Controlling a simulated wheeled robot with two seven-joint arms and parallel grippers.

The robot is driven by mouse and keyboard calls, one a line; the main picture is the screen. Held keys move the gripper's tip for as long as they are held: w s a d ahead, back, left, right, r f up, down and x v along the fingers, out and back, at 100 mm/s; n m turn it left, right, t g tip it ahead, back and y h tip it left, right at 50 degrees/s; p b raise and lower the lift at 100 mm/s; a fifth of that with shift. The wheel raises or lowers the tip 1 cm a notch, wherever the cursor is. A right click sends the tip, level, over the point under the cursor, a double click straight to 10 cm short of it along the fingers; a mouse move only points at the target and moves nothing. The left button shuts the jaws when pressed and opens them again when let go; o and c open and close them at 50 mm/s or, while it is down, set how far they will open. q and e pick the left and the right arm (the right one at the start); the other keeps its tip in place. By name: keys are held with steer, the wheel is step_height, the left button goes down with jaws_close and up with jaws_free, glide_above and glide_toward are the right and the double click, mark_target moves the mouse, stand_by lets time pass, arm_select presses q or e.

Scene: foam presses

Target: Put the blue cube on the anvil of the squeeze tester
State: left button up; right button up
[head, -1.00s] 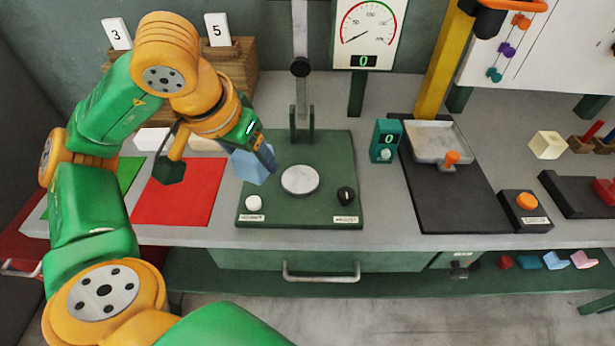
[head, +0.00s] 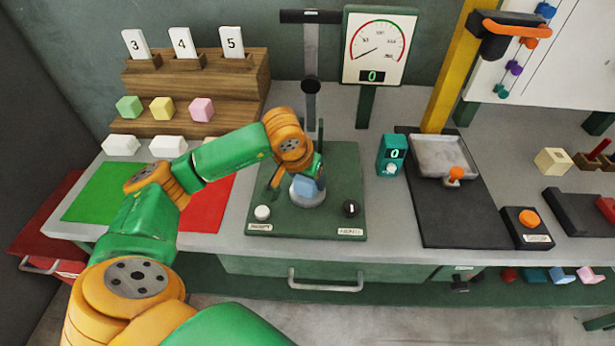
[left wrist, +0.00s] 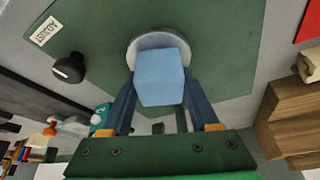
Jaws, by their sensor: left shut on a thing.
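The blue cube (head: 304,187) is between the fingers of my left gripper (head: 300,178), which is shut on it. The cube is over the anvil (head: 308,202), the pale round disc on the green base of the squeeze tester (head: 338,215). In the left wrist view the cube (left wrist: 160,82) sits between both fingers and covers part of the anvil (left wrist: 137,42). I cannot tell whether the cube's underside touches the disc. My right gripper is not in view.
The tester's column (head: 311,60) rises behind the anvil, with a dial (head: 373,45) showing 0. A white knob (head: 262,213) and a black knob (head: 350,208) flank it. A stepped wooden rack (head: 245,85) holds several blocks at the left. A teal display (head: 392,153) stands to the right.

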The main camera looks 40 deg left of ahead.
arm_select(q)
steer(key=o, duration=1.3)
steer(key=shift+f, duration=0.1)
steer(key=shift+r, duration=0.3)
steer(key=shift+s+r, duration=0.1)
steer(key=shift+r, duration=0.2)
steer(key=v, duration=1.1)
steer(key=shift+r, duration=0.1)
steer(key=shift+s, duration=0.1)
